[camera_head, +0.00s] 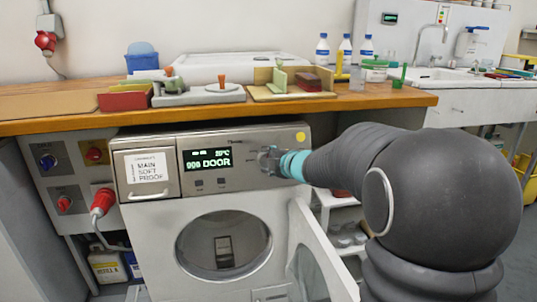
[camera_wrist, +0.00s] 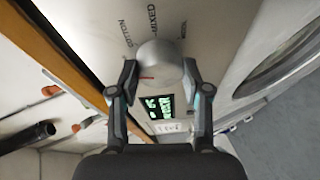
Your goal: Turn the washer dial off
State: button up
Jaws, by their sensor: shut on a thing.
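The washer (camera_head: 160,222) stands under the wooden counter with its round door (camera_head: 322,262) open to the right. Its lit green display (camera_head: 207,159) reads "DOOR". My gripper (camera_head: 271,160) reaches the control panel from the right and hides most of the dial in the head view. In the wrist view the round silver dial (camera_wrist: 158,62) sits between the two fingers of my gripper (camera_wrist: 160,74), which are shut on its sides. A red mark on the dial points left in that picture. Labels including "COTTON" and "MIXED" are printed around it.
The counter (camera_head: 420,99) above holds trays, boards and bottles. A drawer (camera_head: 146,174) labelled "MAIN SOFT PROOF" is left of the display. A red plug (camera_head: 103,201) hangs at the left. A sink (camera_head: 440,76) stands at the back right.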

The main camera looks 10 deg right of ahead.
jog(key=shift+r+n+g+p, duration=0.15)
jog(key=shift+n+g+p, duration=0.25)
jog(key=shift+n+p, duration=0.55)
jog(key=shift+n, duration=0.45)
jog(key=o, duration=1.2)
jog(key=shift+c, duration=0.2)
jog(key=v, duration=1.2)
jog(key=shift+a, duration=0.2)
